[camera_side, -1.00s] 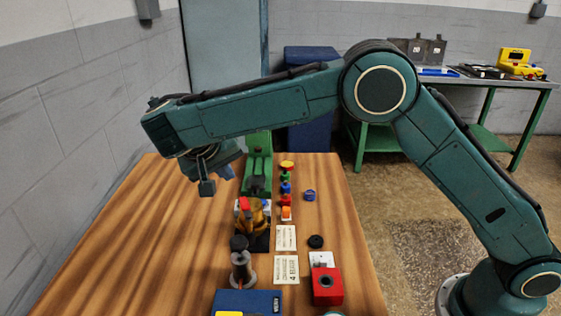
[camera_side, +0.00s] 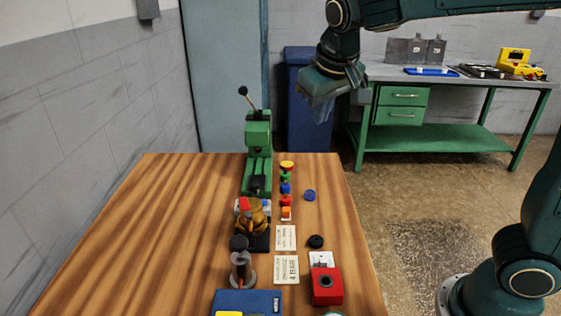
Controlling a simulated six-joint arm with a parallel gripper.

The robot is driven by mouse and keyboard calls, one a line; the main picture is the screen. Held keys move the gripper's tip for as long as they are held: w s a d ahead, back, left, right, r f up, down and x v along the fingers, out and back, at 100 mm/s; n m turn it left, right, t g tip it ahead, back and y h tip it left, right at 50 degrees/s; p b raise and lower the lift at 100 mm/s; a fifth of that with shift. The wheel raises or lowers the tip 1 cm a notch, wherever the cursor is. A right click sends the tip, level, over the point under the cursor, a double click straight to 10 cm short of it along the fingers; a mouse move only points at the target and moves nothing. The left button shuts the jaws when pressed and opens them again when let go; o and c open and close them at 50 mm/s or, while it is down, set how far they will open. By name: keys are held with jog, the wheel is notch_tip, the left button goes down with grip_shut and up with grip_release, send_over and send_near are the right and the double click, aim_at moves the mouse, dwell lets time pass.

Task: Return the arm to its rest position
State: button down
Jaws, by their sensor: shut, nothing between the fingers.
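My gripper (camera_side: 322,108) hangs high at the top of the picture, right of centre, in front of the blue cabinet in this view. Its fingers are shut with nothing between them, and they point down. It is clear of the table (camera_side: 150,230) and touches nothing that I can see. My upper arm links run out of the picture at the top right.
A green lever press (camera_side: 258,150) stands at the table's back. A brass-coloured device (camera_side: 255,218), a dark-topped cylinder (camera_side: 241,268), a red box (camera_side: 326,287) and a blue box (camera_side: 246,302) stand nearer. The table's left side is clear. A green workbench (camera_side: 430,138) stands behind.

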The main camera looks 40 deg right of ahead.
jog(key=s+d+f+n+y, duration=0.1)
jog(key=s+f, duration=0.1)
jog(key=s, duration=0.8)
jog(key=s+d+f+n+t+y, duration=0.1)
jog(key=s+f, duration=0.1)
jog(key=s, duration=0.9)
jog(key=shift+y, duration=0.4)
jog(key=c, duration=2.1)
grip_release()
jog(key=shift+s, duration=0.1)
jog(key=o, duration=0.7)
jog(key=shift+a, duration=0.1)
jog(key=shift+o, duration=0.6)
jog(key=shift+w+r, duration=0.25)
jog(key=shift+w, duration=0.15)
jog(key=w+a+r+m+g, duration=0.1)
jog(key=w+a+r, duration=0.1)
jog(key=w, duration=0.7)
jog(key=w+a+r+m+g, duration=0.1)
jog(key=w+a+r+m, duration=0.15)
jog(key=w, duration=0.55)
jog(key=w+a+f+m+g, duration=0.1)
jog(key=w+a+f, duration=0.2)
jog(key=w, duration=0.5)
jog(key=w+a+f+m+g, duration=0.1)
jog(key=w+a+f+g, duration=0.1)
jog(key=w+a+f, duration=0.2)
jog(key=w+f, duration=0.2)
jog(key=w, duration=0.2)
jog(key=shift+w+a, duration=0.3)
